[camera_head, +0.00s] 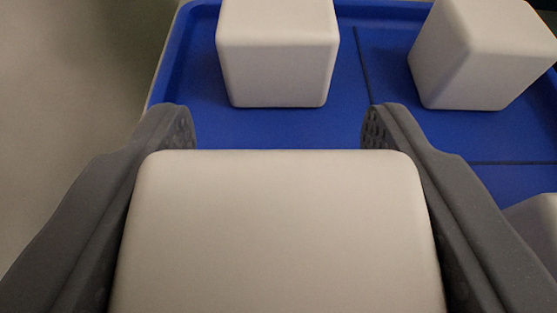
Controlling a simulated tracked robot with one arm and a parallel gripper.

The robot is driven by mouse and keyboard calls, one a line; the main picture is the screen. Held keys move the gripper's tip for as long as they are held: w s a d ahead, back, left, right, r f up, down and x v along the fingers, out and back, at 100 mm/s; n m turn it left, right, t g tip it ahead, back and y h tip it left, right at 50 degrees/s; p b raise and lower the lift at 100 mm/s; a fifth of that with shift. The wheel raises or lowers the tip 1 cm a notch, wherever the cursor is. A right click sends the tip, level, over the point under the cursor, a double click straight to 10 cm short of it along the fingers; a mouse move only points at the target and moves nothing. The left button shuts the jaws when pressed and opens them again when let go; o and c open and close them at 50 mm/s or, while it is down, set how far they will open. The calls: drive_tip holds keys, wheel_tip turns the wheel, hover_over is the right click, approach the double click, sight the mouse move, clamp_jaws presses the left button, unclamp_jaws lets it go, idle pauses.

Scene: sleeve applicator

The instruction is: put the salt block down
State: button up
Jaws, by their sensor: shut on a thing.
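A white salt block (278,235) with rounded edges fills the lower middle of the view. My gripper (278,128) is shut on it, with one dark grey finger along its left side and one along its right side. The fingertips reach a little past the block's far edge. The block's near end is cut off by the bottom of the view. Its underside is hidden, so I cannot tell whether it touches anything below.
A blue tray (345,95) with a raised rim and thin dividing lines lies beyond the gripper. A white block (279,60) stands on it straight ahead. Another white block (480,55) stands at the upper right, turned at an angle. Part of a further white block (538,225) shows at the right edge. Blue surface between the two far blocks is bare.

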sight(274, 147)
wheel_tip(274, 147, up, 7)
drive_tip(key=shift+f+p, duration=0.2)
drive_tip(key=shift+p, duration=0.45)
drive_tip(key=shift+r, duration=0.25)
drive_tip(key=shift+w+d+r, duration=0.1)
drive_tip(key=shift+d+r, duration=0.05)
drive_tip(key=shift+d, duration=0.2)
drive_tip(key=d+m+h+p, duration=0.1)
drive_tip(key=d, duration=1.3)
drive_tip(key=shift+w+r, duration=0.15)
drive_tip(key=shift+r, duration=0.1)
drive_tip(key=d, duration=0.1)
drive_tip(key=s+d+f, duration=0.1)
drive_tip(key=d, duration=0.1)
drive_tip(key=d+f+p, duration=0.1)
drive_tip(key=shift+s+d, duration=0.15)
drive_tip(key=shift+s, duration=0.2)
drive_tip(key=shift+n+y, duration=0.6)
drive_tip(key=s+f, duration=0.2)
drive_tip(key=s+d+f, duration=0.1)
drive_tip(key=s+f, duration=0.1)
drive_tip(key=shift+d+f+p, duration=0.15)
drive_tip(key=shift+d+p, duration=0.05)
drive_tip(key=shift+p, duration=0.15)
drive_tip(key=shift+s+a+f, duration=0.15)
drive_tip(key=shift+s+f, duration=0.05)
drive_tip(key=shift+s, duration=0.05)
